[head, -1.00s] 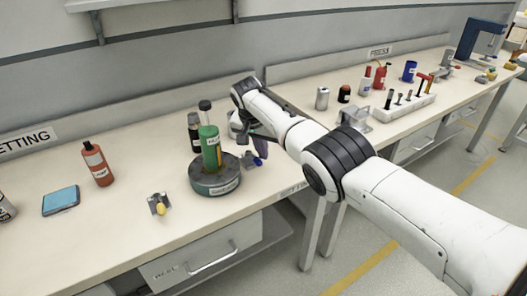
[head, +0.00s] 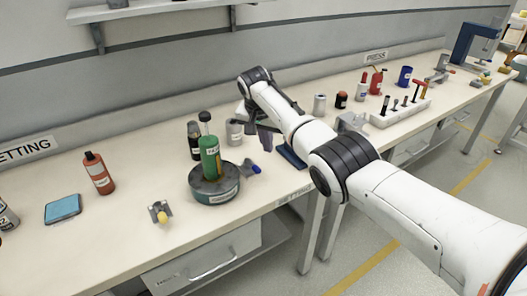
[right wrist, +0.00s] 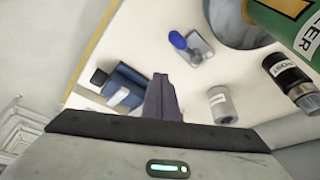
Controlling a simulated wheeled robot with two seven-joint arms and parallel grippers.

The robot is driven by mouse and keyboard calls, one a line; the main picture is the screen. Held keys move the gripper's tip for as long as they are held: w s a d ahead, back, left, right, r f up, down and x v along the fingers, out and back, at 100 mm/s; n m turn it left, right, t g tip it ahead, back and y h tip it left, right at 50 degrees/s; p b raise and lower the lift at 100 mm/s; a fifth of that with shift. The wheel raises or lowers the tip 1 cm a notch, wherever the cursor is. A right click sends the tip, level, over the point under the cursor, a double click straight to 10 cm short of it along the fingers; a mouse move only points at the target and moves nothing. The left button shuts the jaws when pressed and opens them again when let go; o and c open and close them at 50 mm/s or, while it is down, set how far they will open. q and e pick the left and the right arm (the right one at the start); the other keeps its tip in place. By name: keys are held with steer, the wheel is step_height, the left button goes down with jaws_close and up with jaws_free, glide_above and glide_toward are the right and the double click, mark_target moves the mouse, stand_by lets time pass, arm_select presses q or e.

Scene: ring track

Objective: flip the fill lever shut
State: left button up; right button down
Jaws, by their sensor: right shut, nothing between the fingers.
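A lever with a blue knob (head: 256,170) stands on the bench just right of a round dark green base (head: 215,192); it also shows in the right wrist view (right wrist: 178,41). A second lever with a yellow knob (head: 162,217) stands left of the base. I cannot read which one is the fill lever. A green bottle (head: 210,157) labelled as a filler stands upright on the base. My right gripper (head: 265,142) is shut and empty, above the bench behind and right of the blue-knobbed lever, apart from it. Its closed fingers (right wrist: 163,100) show in the right wrist view. My left gripper is out of view.
A grey canister (head: 234,132) and a dark bottle (head: 194,140) stand behind the base. A dark blue object (head: 292,156) lies beneath my right arm. A red bottle (head: 98,173) and blue pad (head: 62,209) are at left. Bench space in front of the base is clear.

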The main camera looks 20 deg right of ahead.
steer(key=v, duration=0.3)
steer(key=w+v, duration=0.1)
steer(key=v, duration=0.1)
steer(key=shift+s+a+r, duration=0.1)
steer(key=shift+a+r, duration=0.2)
